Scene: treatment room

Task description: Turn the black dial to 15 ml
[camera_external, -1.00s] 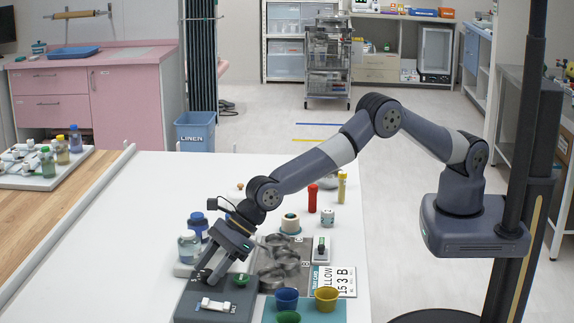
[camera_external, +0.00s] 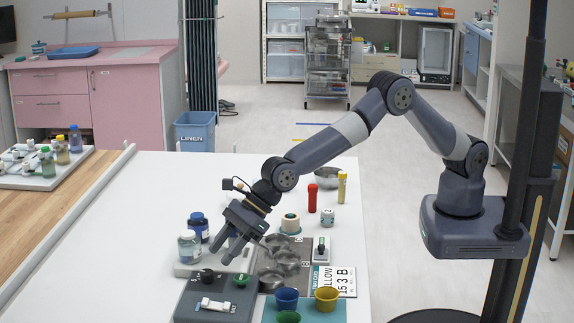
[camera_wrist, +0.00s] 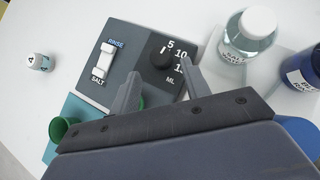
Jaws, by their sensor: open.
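The black dial (camera_external: 207,276) sits on a grey control box (camera_external: 190,303). It also shows in the wrist view (camera_wrist: 161,58), beside the printed marks 5, 10 and a partly hidden third mark above "ML". I cannot make out which mark the dial points to. My gripper (camera_external: 224,250) is open and empty above the box, apart from the dial. In the wrist view its two fingers (camera_wrist: 160,80) stand on either side of a gap, with the dial just beyond it. A white rinse/salt slider (camera_wrist: 104,60) is on the same box.
A clear bottle (camera_external: 189,246) and a blue bottle (camera_external: 198,226) stand behind the box. A green knob (camera_external: 241,281) is right of the dial. Metal bowls (camera_external: 286,262) and coloured cups (camera_external: 327,299) stand to the right. The table's left part is clear.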

